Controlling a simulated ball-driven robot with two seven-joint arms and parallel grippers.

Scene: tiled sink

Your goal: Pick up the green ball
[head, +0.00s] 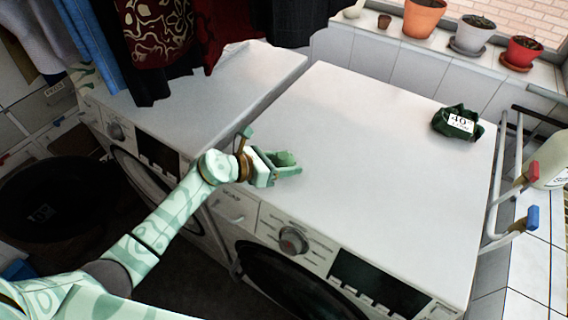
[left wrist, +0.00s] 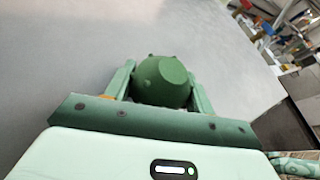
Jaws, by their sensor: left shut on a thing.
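My left gripper (head: 284,165) is just above the front left part of the right machine's white top. In the left wrist view, the green ball (left wrist: 163,80) sits between the two fingers of the gripper (left wrist: 160,88), which are shut on it. The ball is dark green and rounded, with small bumps and a flat face. In the head view the ball is hard to tell apart from the green fingers. My right gripper is not in view.
Two white machines stand side by side; the right one's top (head: 375,130) is mostly clear. A dark green crumpled thing with a white label (head: 458,122) lies at its right. Clothes (head: 160,40) hang over the left machine. Flower pots (head: 424,18) line the sill.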

